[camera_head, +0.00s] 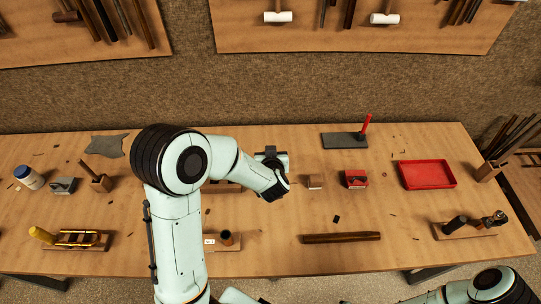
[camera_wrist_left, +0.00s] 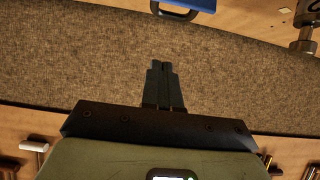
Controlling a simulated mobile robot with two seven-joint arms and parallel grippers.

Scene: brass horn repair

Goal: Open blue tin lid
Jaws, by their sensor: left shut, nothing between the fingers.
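A blue thing (camera_wrist_left: 205,5) with a dark loop-shaped handle (camera_wrist_left: 178,12) shows at the top edge of the left wrist view, cut off by the frame; it appears to be part of the blue tin. I cannot make the tin out in the head view, where my left arm covers part of the bench. My left gripper (camera_wrist_left: 163,66) is shut with its fingers together and empty. In the wrist view its fingertips are apart from the blue thing. My right gripper is outside the views; only part of that arm shows at the bottom right.
The wooden bench (camera_head: 285,252) holds a red tray (camera_head: 427,174), a small red box (camera_head: 355,180), a grey mat (camera_head: 344,141) and a wooden block (camera_head: 314,181). Dark bars (camera_head: 341,238) lie at the front.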

